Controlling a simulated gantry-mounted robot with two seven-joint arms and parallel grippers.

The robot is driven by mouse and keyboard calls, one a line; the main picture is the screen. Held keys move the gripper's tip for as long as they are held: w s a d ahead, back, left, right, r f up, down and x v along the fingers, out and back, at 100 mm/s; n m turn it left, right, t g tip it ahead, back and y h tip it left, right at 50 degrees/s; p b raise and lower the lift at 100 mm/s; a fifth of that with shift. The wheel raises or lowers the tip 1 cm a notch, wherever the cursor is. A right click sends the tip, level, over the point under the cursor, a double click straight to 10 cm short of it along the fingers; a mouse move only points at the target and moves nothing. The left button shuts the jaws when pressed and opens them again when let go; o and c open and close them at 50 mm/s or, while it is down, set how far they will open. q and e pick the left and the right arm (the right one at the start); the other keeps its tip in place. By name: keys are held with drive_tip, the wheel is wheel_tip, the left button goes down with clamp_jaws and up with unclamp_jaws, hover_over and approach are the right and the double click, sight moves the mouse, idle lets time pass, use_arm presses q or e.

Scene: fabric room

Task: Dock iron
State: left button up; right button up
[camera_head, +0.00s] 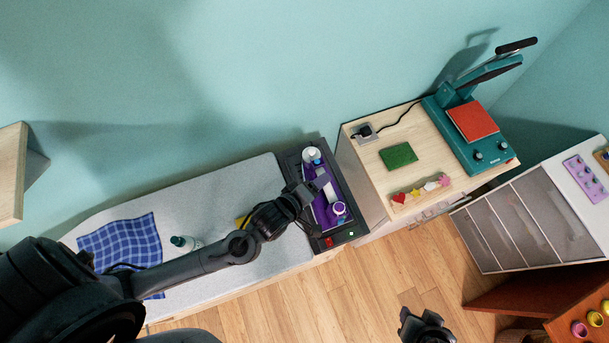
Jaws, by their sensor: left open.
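A purple and white iron (339,209) lies in the black dock (348,229) at the right end of the grey ironing board (190,205). My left gripper (318,186) is open over the dock and hides part of the iron. I cannot tell whether its fingers touch the iron or how fully the iron is seated. My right gripper (426,326) is at the bottom edge, away from the dock, and its fingers are not clear.
A blue checked cloth (122,242) and a bottle (184,242) are on the board, left of my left gripper. A wooden cabinet (375,180) with a teal heat press (478,160) stands to the right. Wooden floor (370,285) shows below.

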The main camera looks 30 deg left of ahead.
use_arm(q)
drive_tip(key=s+a+r+m+g, duration=0.1)
drive_tip(key=s+a+m+g, duration=0.2)
drive_tip(key=s+m, duration=0.4)
drive_tip(key=s+a+r+m+g+y, duration=0.1)
drive_tip(key=s+a+m+g, duration=0.3)
drive_tip(key=s+m, duration=0.4)
drive_tip(key=shift+s+g+y, duration=0.25)
drive_tip(key=shift+g+y, duration=0.05)
drive_tip(key=shift+g, duration=0.2)
use_arm(e)
drive_tip(key=shift+f, duration=0.3)
use_arm(q)
drive_tip(key=shift+d, duration=0.1)
